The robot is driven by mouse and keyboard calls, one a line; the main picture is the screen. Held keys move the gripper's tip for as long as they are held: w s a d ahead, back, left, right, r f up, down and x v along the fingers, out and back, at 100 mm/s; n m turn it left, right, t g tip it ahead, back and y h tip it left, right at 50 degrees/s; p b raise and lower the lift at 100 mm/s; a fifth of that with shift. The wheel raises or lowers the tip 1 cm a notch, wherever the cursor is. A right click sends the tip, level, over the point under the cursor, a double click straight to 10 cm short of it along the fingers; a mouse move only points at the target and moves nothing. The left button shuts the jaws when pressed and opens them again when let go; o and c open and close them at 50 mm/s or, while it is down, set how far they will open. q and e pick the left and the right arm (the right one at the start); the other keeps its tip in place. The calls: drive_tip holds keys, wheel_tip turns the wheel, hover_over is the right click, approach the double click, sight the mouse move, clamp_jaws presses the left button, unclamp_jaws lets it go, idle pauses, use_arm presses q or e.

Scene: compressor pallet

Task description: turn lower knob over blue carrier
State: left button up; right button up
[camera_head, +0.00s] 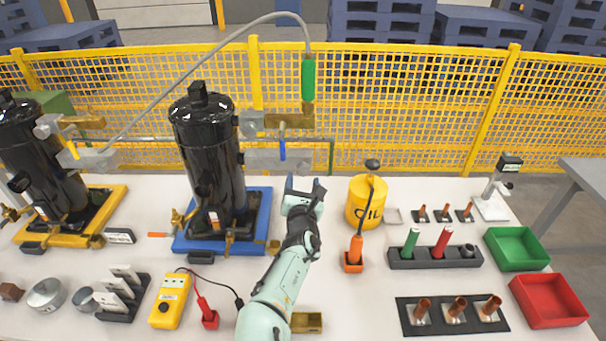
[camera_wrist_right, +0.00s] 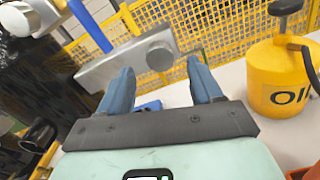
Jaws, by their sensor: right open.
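The blue carrier (camera_head: 258,243) stands on the table and bears a black compressor (camera_head: 208,150). A lower grey metal block (camera_head: 262,159) with an upright blue lever (camera_head: 282,146) sticks out to the compressor's right, below a brass block (camera_head: 290,121). In the right wrist view, the grey bar ends in a round silver knob (camera_wrist_right: 159,56), ahead of my fingertips. My right gripper (camera_head: 304,186) is open and empty, just below the grey block's right end. In the right wrist view its blue fingers (camera_wrist_right: 160,74) are apart, with the knob beyond the gap. My left gripper is not in view.
A yellow oil can (camera_head: 361,208) stands right of my right gripper. A grey hose (camera_head: 222,42) arches to a green handle (camera_head: 308,80) above. A second compressor stands on a yellow carrier (camera_head: 112,205) at left. A yellow mesh fence (camera_head: 400,100) runs behind the table.

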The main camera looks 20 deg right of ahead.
sight(303, 172)
drive_tip(key=shift+x, duration=1.85)
drive_tip(key=shift+c, duration=0.4)
drive_tip(key=c, duration=1)
